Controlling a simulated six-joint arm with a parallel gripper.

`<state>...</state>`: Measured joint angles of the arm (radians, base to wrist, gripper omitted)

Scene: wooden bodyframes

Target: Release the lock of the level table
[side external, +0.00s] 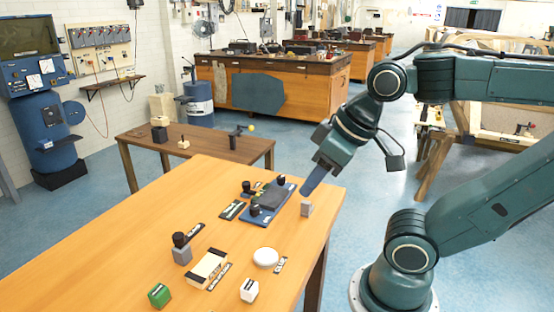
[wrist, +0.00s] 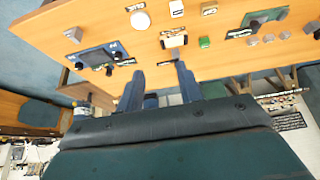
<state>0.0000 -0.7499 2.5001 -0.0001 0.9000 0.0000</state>
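A blue plate device with a dark grey block and black knobs (side external: 283,193) lies towards the far right of the wooden table; I take it for the level table, though its label is too small to read. It also shows in the wrist view (wrist: 72,57), at the upper left. A black knob (side external: 254,210) stands at its near end; I cannot tell which part is the lock. My gripper (side external: 308,190) is tilted down, above and right of the plate in the side view. In the wrist view my gripper (wrist: 159,70) has its two blue fingers apart with nothing between them.
A small grey block (side external: 306,209) stands beside the plate, below my fingers.

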